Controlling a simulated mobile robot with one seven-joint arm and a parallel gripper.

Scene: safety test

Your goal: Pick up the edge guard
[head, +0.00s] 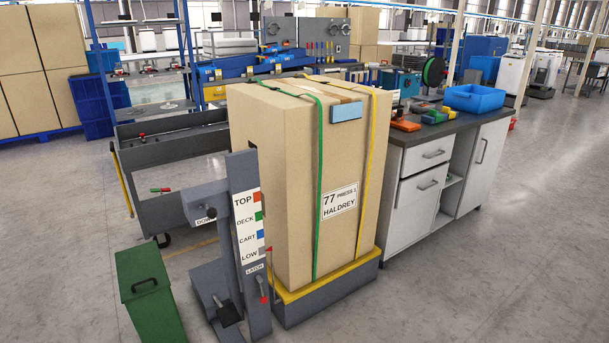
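A tall cardboard box (290,190) stands upright on a yellow-topped grey base (325,297). A green strap (317,190) and a yellow strap (368,150) run over its top and down its front. A small light-blue block (347,113) sits at the box's top front edge, between the two straps. It looks like the edge guard, though no label confirms this. I cannot tell whether a strap touches it. My gripper is not in view.
A grey post (240,220) labelled TOP, DECK, CART, LOW stands close before the box. A green bin (148,295) is at lower left. A grey cart (175,150) stands behind. A workbench (440,165) with a blue tray (473,98) is right; floor at lower right is clear.

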